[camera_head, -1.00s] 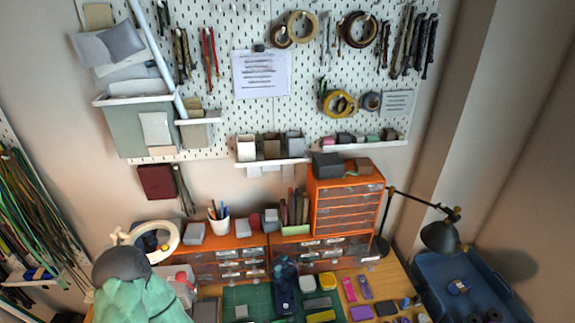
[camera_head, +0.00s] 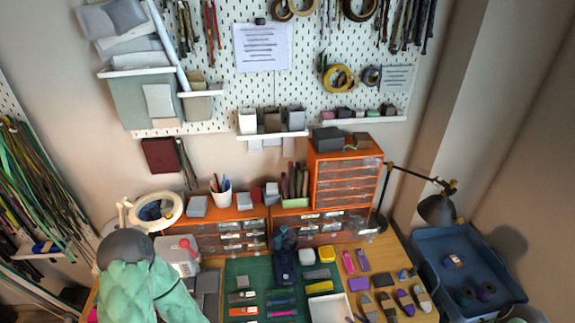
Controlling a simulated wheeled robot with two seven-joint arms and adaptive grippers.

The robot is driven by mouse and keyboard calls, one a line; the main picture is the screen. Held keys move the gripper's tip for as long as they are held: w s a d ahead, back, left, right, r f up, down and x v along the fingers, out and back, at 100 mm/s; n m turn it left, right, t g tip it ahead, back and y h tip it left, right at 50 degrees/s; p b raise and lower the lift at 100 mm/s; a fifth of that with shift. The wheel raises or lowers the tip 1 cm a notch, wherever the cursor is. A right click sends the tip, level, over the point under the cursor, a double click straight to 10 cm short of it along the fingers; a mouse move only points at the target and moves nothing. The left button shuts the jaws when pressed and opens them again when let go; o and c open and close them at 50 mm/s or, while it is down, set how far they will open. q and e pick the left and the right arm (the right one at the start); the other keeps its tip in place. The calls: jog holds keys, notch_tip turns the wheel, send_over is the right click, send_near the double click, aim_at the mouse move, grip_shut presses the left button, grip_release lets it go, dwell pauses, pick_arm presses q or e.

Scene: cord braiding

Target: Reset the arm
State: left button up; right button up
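Neither of my grippers shows in the head view, and I see no arm that is surely mine. Colored cords (camera_head: 35,190) hang in a bundle on the rack at the left edge. The workbench (camera_head: 393,258) is in the lower middle, with a green cutting mat (camera_head: 262,268) on it. Several small tools and blocks lie on the mat. A dark blue device (camera_head: 283,266) stands at the mat's back edge. A white tray (camera_head: 328,308) is partly cut off at the bottom edge.
A bulky teal shape (camera_head: 150,290) with a grey rounded top blocks the bench's left front. Orange drawer units (camera_head: 345,180) line the back. A black lamp (camera_head: 438,208) and a blue bin (camera_head: 470,250) are at the right. A pegboard (camera_head: 290,85) covers the wall.

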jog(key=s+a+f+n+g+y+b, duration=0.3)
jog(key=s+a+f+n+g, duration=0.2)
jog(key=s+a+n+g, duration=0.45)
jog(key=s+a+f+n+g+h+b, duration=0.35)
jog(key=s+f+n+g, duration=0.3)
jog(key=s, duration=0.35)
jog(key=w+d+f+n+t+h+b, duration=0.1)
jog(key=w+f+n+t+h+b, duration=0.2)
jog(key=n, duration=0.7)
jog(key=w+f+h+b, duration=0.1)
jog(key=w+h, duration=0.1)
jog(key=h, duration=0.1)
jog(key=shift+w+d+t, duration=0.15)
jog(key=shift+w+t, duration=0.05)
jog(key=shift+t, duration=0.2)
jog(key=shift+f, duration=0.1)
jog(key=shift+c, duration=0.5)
